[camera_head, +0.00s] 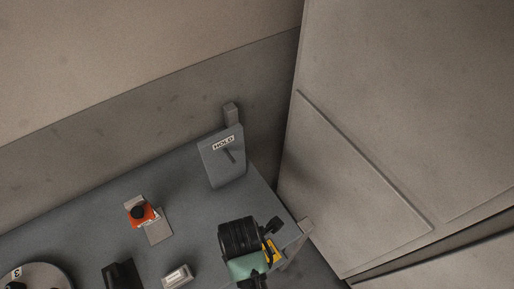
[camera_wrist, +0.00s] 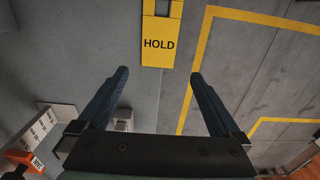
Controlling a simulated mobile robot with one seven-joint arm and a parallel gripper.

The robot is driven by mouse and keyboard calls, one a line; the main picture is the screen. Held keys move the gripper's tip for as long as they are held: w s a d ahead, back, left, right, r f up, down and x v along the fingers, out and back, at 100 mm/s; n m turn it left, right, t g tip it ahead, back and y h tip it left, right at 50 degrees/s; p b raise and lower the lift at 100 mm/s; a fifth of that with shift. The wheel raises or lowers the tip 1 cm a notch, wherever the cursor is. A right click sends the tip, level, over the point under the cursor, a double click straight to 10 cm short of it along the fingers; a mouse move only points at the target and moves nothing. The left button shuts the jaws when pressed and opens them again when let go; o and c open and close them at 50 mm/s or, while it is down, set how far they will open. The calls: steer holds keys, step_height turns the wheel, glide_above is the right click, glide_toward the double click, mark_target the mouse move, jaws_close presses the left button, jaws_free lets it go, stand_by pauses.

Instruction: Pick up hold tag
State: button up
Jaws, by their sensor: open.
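The hold tag (camera_wrist: 160,48) is a yellow plate with black HOLD lettering and a slot in its upper part. In the wrist view it lies at the edge of the grey table, its top cut off by the frame. My gripper (camera_wrist: 158,76) is open, with its two dark fingers apart and nothing between them. The tag appears just beyond the fingertips, roughly centred between them. In the head view only a small yellow part of the tag (camera_head: 270,251) shows beside my gripper, which hides the rest.
A grey stand with a HOLD label and a peg (camera_head: 222,160) is at the table's back corner. An orange-and-black device (camera_head: 140,211), a small light block (camera_head: 177,276) and a black holder (camera_head: 122,275) stand on the table (camera_head: 90,225). Floor with yellow lines lies beyond its edge.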

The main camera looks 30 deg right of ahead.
steer(key=shift+w+d+f+p, duration=0.1)
steer(key=shift+f+p, duration=0.15)
steer(key=shift+f, duration=1.6)
steer(key=shift+d+f+p, duration=0.1)
steer(key=shift+f+p, duration=0.1)
steer(key=shift+f, duration=1.65)
steer(key=c, duration=1.3)
steer(key=shift+o, duration=0.2)
step_height(320, 180, up, 10)
